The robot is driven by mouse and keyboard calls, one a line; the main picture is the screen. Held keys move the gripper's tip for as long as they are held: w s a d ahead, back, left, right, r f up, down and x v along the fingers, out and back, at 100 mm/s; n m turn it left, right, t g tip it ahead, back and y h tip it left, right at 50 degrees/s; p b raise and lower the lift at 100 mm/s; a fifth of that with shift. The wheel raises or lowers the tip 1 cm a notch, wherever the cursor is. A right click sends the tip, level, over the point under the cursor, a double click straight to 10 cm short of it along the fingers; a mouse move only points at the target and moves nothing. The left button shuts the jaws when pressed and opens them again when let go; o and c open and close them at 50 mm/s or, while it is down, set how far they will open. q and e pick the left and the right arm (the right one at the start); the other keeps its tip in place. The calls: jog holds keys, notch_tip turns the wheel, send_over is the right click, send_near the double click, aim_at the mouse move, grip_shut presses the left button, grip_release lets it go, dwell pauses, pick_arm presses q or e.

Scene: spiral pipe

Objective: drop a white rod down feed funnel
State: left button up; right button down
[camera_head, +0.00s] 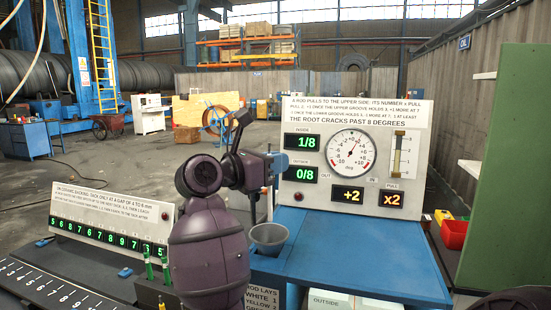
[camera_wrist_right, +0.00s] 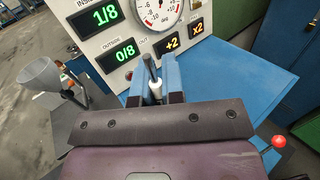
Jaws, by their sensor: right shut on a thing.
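The grey feed funnel (camera_head: 268,238) stands at the left edge of the blue table in the head view. It also shows at the left of the right wrist view (camera_wrist_right: 38,75). My right gripper (camera_head: 272,165) is above the funnel in the head view, its blue fingers pointing right. In the right wrist view my right gripper (camera_wrist_right: 154,92) is shut on a white rod (camera_wrist_right: 155,90), seen nearly end-on between the fingers. I cannot tell whether the rod lines up with the funnel mouth. My left gripper is not in view.
A display board (camera_head: 352,150) behind the blue table (camera_head: 370,245) reads 1/8, 0/8, +2 and x2. Green rods (camera_head: 148,264) stand upright left of my right arm, beside a numbered board (camera_head: 110,225). A red bin (camera_head: 454,234) sits at right. The table top is mostly clear.

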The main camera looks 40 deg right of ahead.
notch_tip(320, 180, down, 6)
jog(key=b, duration=0.3)
jog(key=c, duration=1.1)
grip_release()
jog(key=shift+c, duration=0.2)
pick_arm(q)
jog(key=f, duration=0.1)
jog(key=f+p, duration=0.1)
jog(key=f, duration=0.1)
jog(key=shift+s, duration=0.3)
pick_arm(e)
notch_tip(320, 180, up, 20)
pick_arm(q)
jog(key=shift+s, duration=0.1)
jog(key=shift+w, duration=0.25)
